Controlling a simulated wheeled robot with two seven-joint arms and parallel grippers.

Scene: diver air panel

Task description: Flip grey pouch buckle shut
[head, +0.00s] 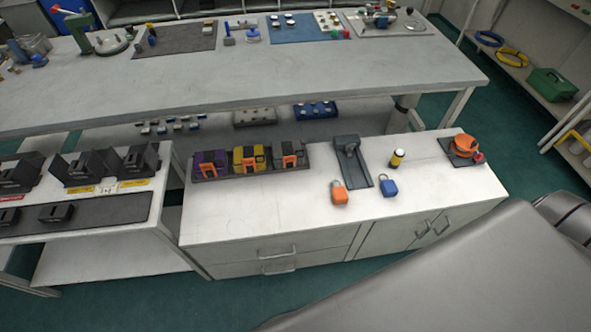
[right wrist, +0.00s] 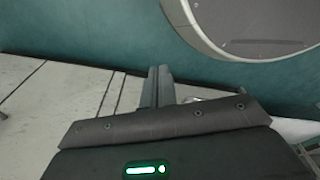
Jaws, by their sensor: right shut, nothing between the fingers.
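Three pouches stand in a row on a dark tray (head: 215,178) at the back left of the white cabinet top in the head view. The grey pouch (head: 281,148) is the rightmost, beside a yellow one (head: 244,155) and a purple one (head: 204,160). An orange buckle (head: 290,161) shows on the grey pouch's front; it is too small to tell its exact position. My right gripper (right wrist: 157,86) shows in the right wrist view, shut and empty, over the teal floor beside pale cabinet fronts, away from the pouches. My left gripper is not in view.
The white cabinet top (head: 260,210) is clear in front of the pouches. Right of them are a dark grey bracket (head: 349,160), an orange padlock (head: 339,194), a blue padlock (head: 388,186) and a yellow-black cylinder (head: 397,158). A long bench (head: 250,85) stands behind.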

